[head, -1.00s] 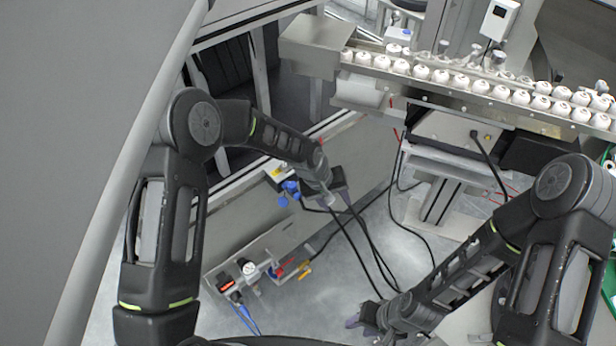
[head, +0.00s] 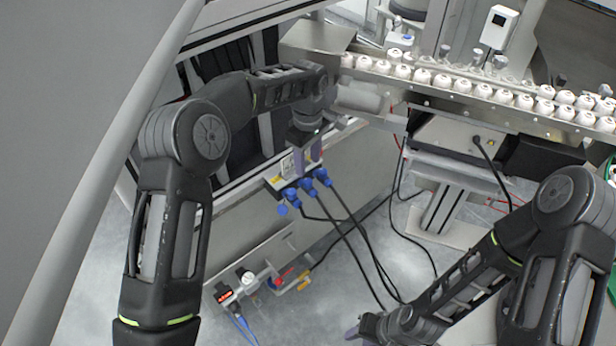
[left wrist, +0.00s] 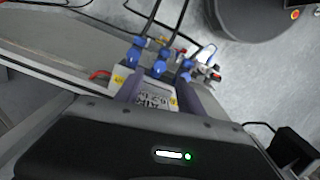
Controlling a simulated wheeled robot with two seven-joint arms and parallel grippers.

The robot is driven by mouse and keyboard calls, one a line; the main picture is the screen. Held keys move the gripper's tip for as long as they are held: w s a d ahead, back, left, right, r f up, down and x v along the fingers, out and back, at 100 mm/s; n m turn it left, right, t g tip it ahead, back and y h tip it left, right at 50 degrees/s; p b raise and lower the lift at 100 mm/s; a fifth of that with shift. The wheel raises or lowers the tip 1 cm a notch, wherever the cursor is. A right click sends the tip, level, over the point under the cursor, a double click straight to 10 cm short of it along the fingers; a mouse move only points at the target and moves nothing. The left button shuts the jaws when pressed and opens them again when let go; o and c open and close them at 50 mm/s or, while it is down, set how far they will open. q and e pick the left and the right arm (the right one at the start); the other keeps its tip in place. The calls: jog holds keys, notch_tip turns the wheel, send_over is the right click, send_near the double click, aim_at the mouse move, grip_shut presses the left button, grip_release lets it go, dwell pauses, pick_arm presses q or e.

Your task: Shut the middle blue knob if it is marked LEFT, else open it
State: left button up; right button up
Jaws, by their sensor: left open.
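Three blue knob-like pieces sit in a row on a white box (head: 283,181) on the grey bench side, black cables running from them. The middle blue knob (head: 307,187) also shows in the left wrist view (left wrist: 160,66), between the other two. Printing on the box face (left wrist: 153,103) is partly covered and not clearly readable; I cannot make out the knob's marking. My left gripper (head: 307,158) is open and empty, just above the box. Its fingers (left wrist: 160,86) stand either side of the label in the wrist view. My right gripper (head: 362,328) is low at the bottom; its jaw opening is unclear.
A valve assembly with red and yellow handles (head: 284,277) lies lower on the bench side. A metal rail (head: 470,92) with white capped items runs along the upper right. Black cables (head: 355,235) hang below the blue pieces. Grey floor is open around them.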

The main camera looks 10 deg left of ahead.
aim_at(308, 181)
pick_arm(q)
notch_tip(308, 181, down, 7)
jog(key=shift+p, duration=0.65)
jog(key=shift+c, duration=0.4)
grip_shut()
